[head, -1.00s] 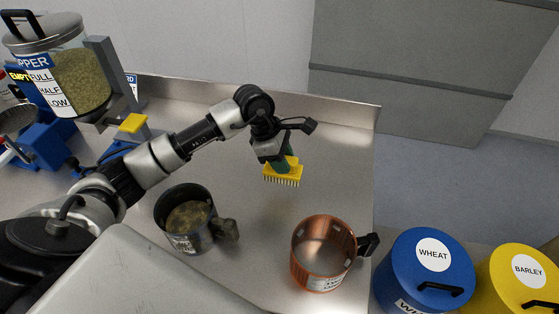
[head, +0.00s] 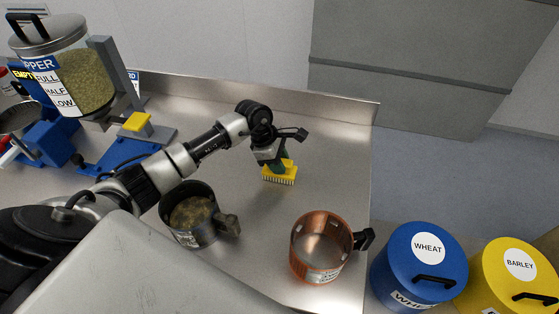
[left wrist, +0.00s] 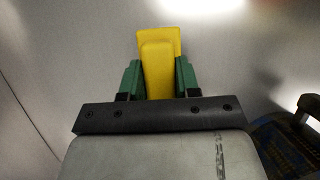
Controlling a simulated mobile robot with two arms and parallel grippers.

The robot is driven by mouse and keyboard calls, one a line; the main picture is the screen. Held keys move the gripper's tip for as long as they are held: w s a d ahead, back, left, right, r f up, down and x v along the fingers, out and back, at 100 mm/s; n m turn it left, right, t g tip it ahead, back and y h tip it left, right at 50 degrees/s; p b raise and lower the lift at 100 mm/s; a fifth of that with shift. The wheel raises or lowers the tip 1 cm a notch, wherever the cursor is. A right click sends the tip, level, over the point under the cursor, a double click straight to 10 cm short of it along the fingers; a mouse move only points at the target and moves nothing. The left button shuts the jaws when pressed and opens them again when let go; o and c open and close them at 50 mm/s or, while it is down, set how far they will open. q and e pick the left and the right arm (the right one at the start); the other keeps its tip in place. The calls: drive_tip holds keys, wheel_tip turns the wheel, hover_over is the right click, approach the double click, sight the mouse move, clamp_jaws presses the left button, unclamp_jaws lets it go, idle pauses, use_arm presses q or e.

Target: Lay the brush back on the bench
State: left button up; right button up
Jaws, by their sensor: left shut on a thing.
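The brush has a yellow block (head: 280,173) with bristles pointing down. My left gripper (head: 283,158) is shut on the brush and holds it low over the back right part of the steel bench (head: 230,150). I cannot tell if the bristles touch the bench. In the left wrist view the yellow brush (left wrist: 158,65) sits between the two green fingers of my left gripper (left wrist: 158,78), with the grey bench surface beyond. My right gripper is not in view.
A dark mug (head: 192,215) with grainy contents stands front left of the brush. A copper mug (head: 321,246) stands front right. A hopper of pellets (head: 78,75) is at the left. Blue (head: 425,262) and yellow (head: 520,275) bins stand off the bench's right edge.

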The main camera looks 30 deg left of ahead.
use_arm(q)
drive_tip(key=o, duration=0.8)
drive_tip(key=shift+o, duration=0.2)
drive_tip(key=shift+r, duration=0.1)
drive_tip(key=b+v, duration=0.2)
drive_tip(key=v, duration=1)
drive_tip(key=shift+b, duration=0.35)
